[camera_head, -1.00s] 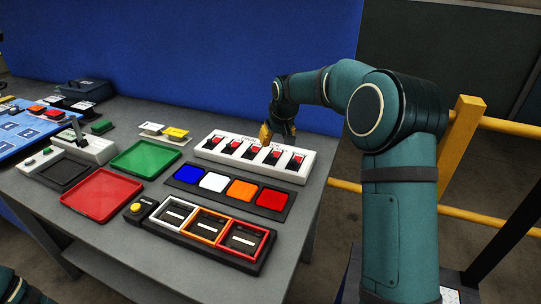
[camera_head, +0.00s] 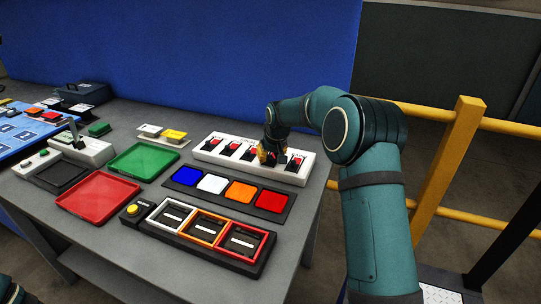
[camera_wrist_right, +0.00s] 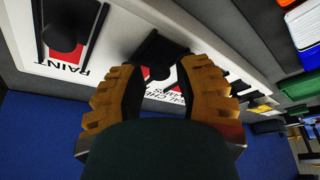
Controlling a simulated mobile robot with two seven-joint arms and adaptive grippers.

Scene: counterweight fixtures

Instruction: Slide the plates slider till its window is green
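A white slider panel (camera_head: 212,157) at the back right of the table carries a row of black sliders with red windows. I cannot read which one is labelled plates, and no window shows green. My right gripper (camera_head: 267,154) is over the slider second from the right and hides much of it. In the right wrist view my yellow fingers (camera_wrist_right: 160,82) are apart, with a black slider knob (camera_wrist_right: 158,47) and red window (camera_wrist_right: 160,72) at the gap between their tips. Contact is unclear. My left gripper is out of view.
A neighbouring slider knob (camera_wrist_right: 64,32) stands close by, above a "PAINT" label (camera_wrist_right: 67,68). In front of the panel lie a colour-square strip (camera_head: 286,212), red tray (camera_head: 98,195), green tray (camera_head: 145,161) and framed box (camera_head: 255,262). A yellow railing (camera_head: 447,180) stands right.

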